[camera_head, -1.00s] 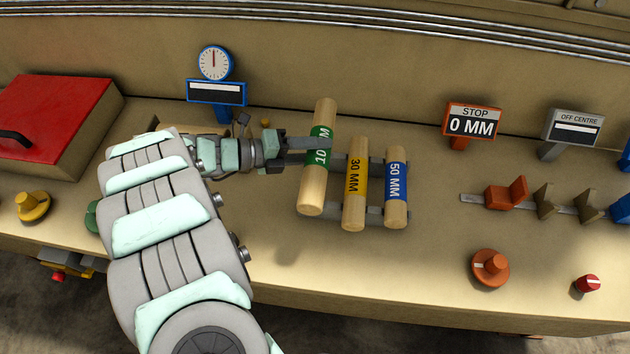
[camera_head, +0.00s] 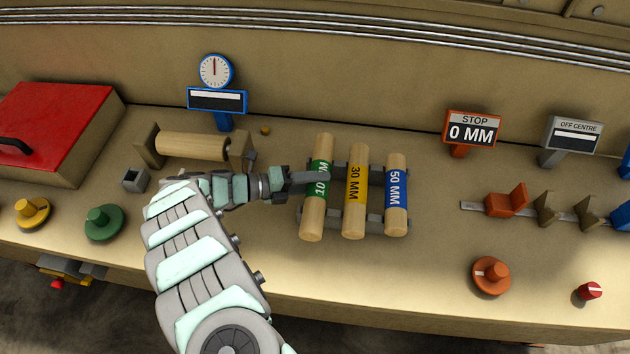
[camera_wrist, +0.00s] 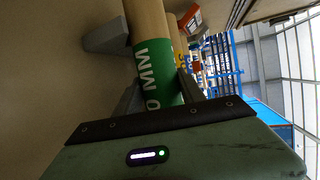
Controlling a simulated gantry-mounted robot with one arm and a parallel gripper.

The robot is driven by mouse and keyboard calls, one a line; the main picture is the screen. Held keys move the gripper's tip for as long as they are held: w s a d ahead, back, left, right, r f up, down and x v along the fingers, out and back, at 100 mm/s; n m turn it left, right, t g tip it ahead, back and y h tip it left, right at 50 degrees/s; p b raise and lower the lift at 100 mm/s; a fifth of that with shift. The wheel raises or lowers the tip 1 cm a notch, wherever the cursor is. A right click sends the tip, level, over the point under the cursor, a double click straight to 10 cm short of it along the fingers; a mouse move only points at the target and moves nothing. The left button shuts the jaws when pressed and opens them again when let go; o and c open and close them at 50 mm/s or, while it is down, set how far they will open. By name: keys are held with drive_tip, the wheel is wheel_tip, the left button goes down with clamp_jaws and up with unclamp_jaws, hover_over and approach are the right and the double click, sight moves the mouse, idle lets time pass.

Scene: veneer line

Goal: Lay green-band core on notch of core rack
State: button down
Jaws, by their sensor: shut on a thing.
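The green-band core (camera_head: 314,214) is a pale wooden roll with a green band marked in MM. It lies at the left end of the core rack (camera_head: 334,212), beside the yellow-band core (camera_head: 355,212) and the blue-band core (camera_head: 397,219). It looks level with them; its exact seating on the notch is hidden. My gripper (camera_head: 321,178) is shut on it at the green band, reaching in from the left. In the wrist view the green-band core (camera_wrist: 155,62) runs between the fingers, with a grey rack end (camera_wrist: 106,36) beside it.
A wooden roller (camera_head: 192,146) sits between brown supports at the left. Green (camera_head: 103,222) and yellow (camera_head: 33,211) knobs, and a red-lidded box (camera_head: 50,120), are further left.

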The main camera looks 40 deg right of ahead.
drive_tip(key=shift+f, duration=0.15)
drive_tip(key=c, duration=0.7)
unclamp_jaws()
drive_tip(key=shift+r, duration=0.2)
drive_tip(key=shift+w+a+r, duration=0.1)
drive_tip(key=shift+w+a, duration=0.05)
drive_tip(key=b+v, duration=0.1)
drive_tip(key=v, duration=1)
drive_tip(key=shift+a, duration=0.3)
drive_tip(key=shift+w, duration=0.1)
